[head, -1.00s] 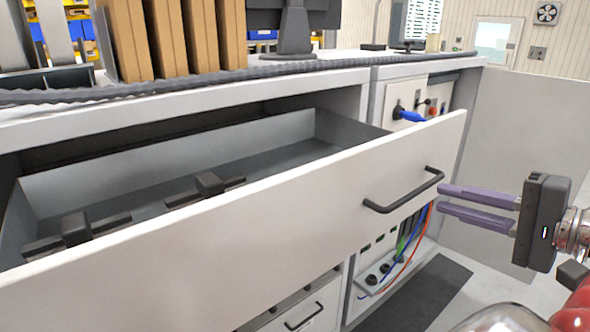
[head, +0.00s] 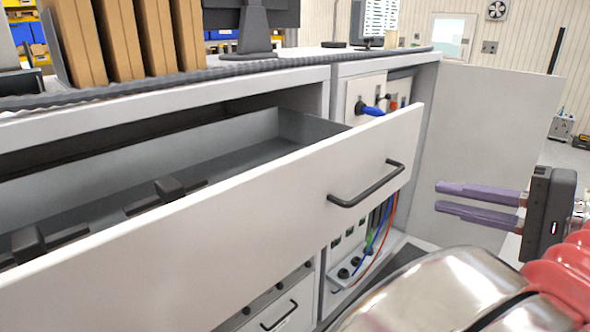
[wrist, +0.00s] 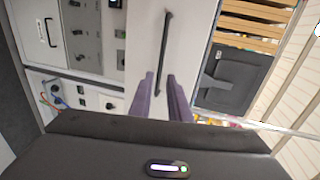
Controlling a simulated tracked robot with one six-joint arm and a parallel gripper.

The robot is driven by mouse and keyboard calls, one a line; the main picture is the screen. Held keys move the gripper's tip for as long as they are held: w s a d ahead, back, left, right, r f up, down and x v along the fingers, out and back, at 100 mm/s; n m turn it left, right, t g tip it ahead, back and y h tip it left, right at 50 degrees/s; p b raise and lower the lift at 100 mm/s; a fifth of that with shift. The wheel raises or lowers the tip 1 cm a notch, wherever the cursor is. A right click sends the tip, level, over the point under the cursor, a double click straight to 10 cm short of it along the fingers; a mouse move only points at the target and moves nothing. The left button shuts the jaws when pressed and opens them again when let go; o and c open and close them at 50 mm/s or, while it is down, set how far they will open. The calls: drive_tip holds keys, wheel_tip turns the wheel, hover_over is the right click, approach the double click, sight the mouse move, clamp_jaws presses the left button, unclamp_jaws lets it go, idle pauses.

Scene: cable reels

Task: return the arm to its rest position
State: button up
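My gripper (head: 437,198) has two purple fingers, parallel with a gap between them and nothing in it. It is held in the air at the right of the head view, to the right of the black drawer handle (head: 367,186) and apart from it. In the wrist view, the open fingers (wrist: 160,77) point toward the same handle (wrist: 164,45) on the white drawer front. My shiny metal and red arm parts fill the lower right of the head view.
The white drawer (head: 240,205) stands pulled out, with dark fixtures (head: 165,192) inside. A cabinet with cables and a blue plug (head: 371,109) is behind it. An open white door panel (head: 490,130) stands behind my gripper. Floor shows at the far right.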

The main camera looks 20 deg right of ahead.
drive_tip(key=w+a+f+n+g+y, duration=0.2)
drive_tip(key=w+a+f+g, duration=0.2)
drive_tip(key=a+f+g, duration=0.55)
drive_tip(key=s+a+f+n+g+h, duration=0.2)
drive_tip(key=a+f+n+g+h, duration=0.15)
drive_tip(key=f, duration=0.55)
drive_tip(key=s+a+f+n+g+h, duration=0.2)
drive_tip(key=a+f+n, duration=0.2)
drive_tip(key=f, duration=0.6)
drive_tip(key=w+a+r+n+t+h, duration=0.2)
drive_tip(key=w+a+r+n+t, duration=0.2)
drive_tip(key=a+r, duration=0.3)
drive_tip(key=w+a+t, duration=0.1)
drive_tip(key=a, duration=0.1)
drive_tip(key=shift+w+a+r+t, duration=0.15)
drive_tip(key=shift+a+r+t, duration=0.1)
drive_tip(key=shift+a+t, duration=0.15)
drive_tip(key=shift+d+n, duration=0.15)
drive_tip(key=shift+n, duration=0.1)
